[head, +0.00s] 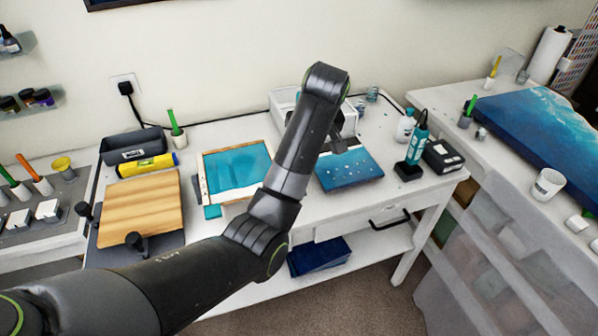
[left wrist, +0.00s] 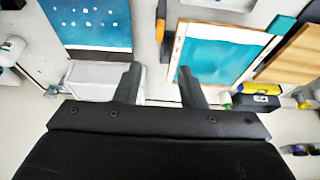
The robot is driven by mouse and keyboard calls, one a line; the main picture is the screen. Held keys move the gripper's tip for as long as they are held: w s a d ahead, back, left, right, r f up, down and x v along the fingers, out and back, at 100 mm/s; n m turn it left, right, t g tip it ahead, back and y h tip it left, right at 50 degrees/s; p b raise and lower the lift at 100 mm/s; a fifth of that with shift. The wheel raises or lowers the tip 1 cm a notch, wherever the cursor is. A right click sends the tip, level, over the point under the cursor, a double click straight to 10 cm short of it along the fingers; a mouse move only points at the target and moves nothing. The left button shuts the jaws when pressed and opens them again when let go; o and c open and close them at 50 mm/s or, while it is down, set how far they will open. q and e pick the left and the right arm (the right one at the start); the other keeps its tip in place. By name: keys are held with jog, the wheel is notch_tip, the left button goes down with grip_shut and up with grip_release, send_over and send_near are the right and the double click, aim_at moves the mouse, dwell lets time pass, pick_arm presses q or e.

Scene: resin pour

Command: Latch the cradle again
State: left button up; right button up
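My left arm crosses the head view. Its gripper (head: 342,143) hangs over the table, partly hidden by the forearm. In the left wrist view the two fingers of my left gripper (left wrist: 160,82) are apart, with nothing between them. A teal panel in a pale wooden frame (head: 203,180) lies left of the gripper; it also shows in the left wrist view (left wrist: 220,62). A dark bar (left wrist: 160,20) stands beside that frame, with an orange piece next to it. I cannot tell whether this is the cradle's latch, or its state. My right gripper is not in view.
A dotted blue panel (head: 348,170) lies under the gripper, before a white box (head: 285,102). A wood board (head: 140,208) on a dark base with black knobs lies left. A teal bottle (head: 418,142) stands right. A drawer handle (head: 390,220) juts from the table front.

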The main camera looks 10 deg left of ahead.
pick_arm(q)
jog(key=b+x, duration=0.4)
jog(key=x, duration=1.3)
jog(key=shift+w+f+b, duration=0.1)
jog(key=shift+f+b, duration=0.05)
jog(key=shift+b, duration=0.15)
jog(key=shift+c, duration=0.3)
grip_shut()
